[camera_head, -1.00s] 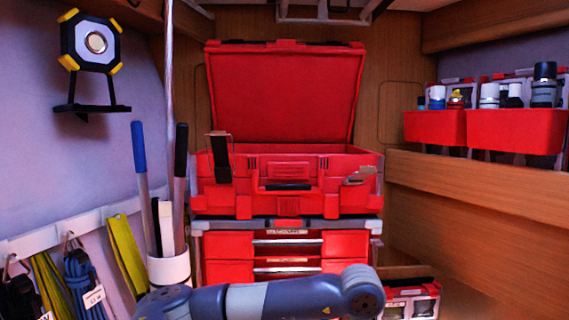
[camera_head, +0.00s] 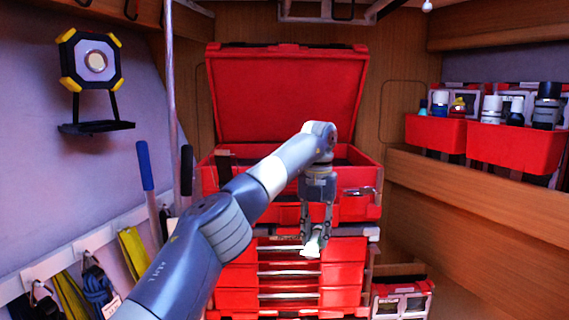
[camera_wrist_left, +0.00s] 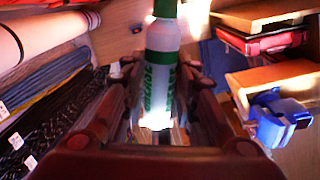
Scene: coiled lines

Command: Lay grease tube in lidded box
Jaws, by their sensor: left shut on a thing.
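The lidded box (camera_head: 352,207) is red and stands open on top of a red drawer stack. Its lid (camera_head: 285,95) is raised and leans back. My left gripper (camera_head: 316,228) points down in front of the box's front wall, below its rim. It is shut on the grease tube (camera_head: 313,246), a small white end of which shows under the fingers. In the left wrist view the grease tube (camera_wrist_left: 160,75) is white with green bands and green lettering, held between the two fingers. My left forearm hides part of the box's front and inside. My right gripper is not in view.
The drawer stack (camera_head: 340,275) stands below the box. Red bins (camera_head: 435,133) with bottles sit on the right shelf. A work lamp (camera_head: 92,62) hangs on the left wall above hooks with coiled lines (camera_head: 95,285). A red case (camera_head: 402,300) stands low on the right.

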